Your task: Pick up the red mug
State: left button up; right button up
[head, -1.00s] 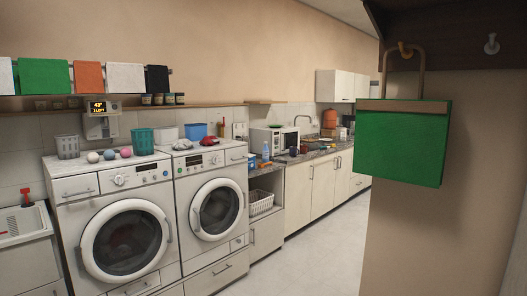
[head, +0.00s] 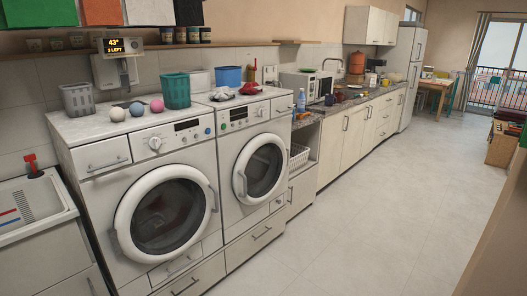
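A small reddish object that may be the red mug (head: 339,97) stands on the kitchen counter, beside a dark blue mug (head: 329,100). It is too small and far off for me to be sure of its shape. Neither of my grippers is in view.
Two washing machines (head: 165,215) stand along the left wall, with balls, baskets and a red cloth (head: 250,88) on top. A blue bottle (head: 301,99) and microwave (head: 306,84) are on the counter (head: 362,98). The floor (head: 385,200) on the right is clear.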

aim_at(338, 94)
jog(key=i+j, duration=0.2)
jog(key=i, duration=0.2)
jog(key=i+j+z, duration=0.1)
jog(key=i, duration=0.25)
jog(key=i+j, duration=0.25)
jog(key=i, duration=0.15)
